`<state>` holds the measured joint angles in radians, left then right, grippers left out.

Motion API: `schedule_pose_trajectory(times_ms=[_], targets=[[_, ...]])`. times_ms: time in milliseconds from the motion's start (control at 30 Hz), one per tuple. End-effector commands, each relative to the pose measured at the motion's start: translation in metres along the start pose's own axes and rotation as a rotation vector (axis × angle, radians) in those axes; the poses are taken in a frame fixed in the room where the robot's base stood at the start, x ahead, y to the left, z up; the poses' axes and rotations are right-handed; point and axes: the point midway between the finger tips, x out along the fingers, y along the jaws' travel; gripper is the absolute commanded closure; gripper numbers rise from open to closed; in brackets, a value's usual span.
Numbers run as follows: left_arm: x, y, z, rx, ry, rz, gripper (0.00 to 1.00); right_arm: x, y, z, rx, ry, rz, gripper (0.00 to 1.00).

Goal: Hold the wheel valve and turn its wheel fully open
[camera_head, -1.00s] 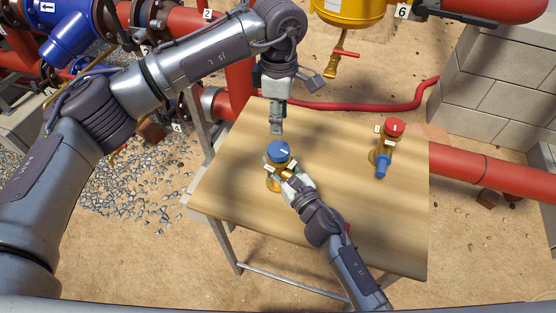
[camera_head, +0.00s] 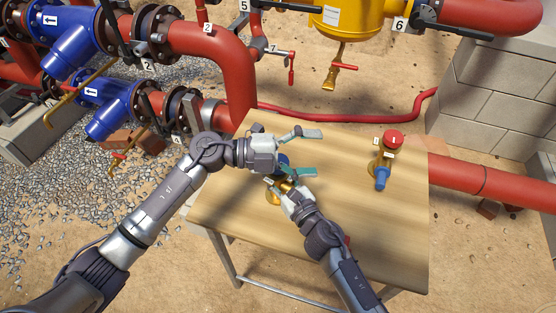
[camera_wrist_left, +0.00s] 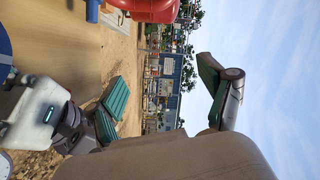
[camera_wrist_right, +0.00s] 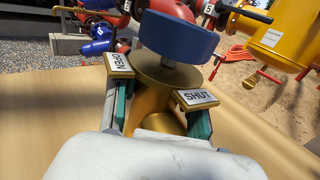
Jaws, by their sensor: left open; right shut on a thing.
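The brass wheel valve with a blue wheel stands on the wooden table. In the right wrist view its blue wheel (camera_wrist_right: 178,38) sits above the brass body (camera_wrist_right: 158,100), between an OPEN plate (camera_wrist_right: 118,62) and a SHUT plate (camera_wrist_right: 197,97). My right gripper (camera_head: 283,188) is shut on the brass body below the wheel; its fingers lie on either side. My left gripper (camera_head: 306,153) is open, fingers spread, above the wheel in the head view. It hides much of the blue wheel (camera_head: 283,160). A sliver of the wheel shows at the left wrist view's edge (camera_wrist_left: 4,42).
Red pipes, blue pipe fittings (camera_head: 75,40) and a yellow vessel (camera_head: 348,15) lie beyond. The table between the valves is clear.

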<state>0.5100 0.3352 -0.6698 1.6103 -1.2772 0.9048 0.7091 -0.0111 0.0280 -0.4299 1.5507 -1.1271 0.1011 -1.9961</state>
Motion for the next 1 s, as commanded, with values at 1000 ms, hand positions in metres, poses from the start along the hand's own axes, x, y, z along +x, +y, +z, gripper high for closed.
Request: schedule_pose_trajectory(times_ms=[1000], targets=[[-0.112,0.079,0.049,-1.209,-0.278,-0.524,0.19,0.000,0.000,0.000,0.000,0.000,0.000,1.00]])
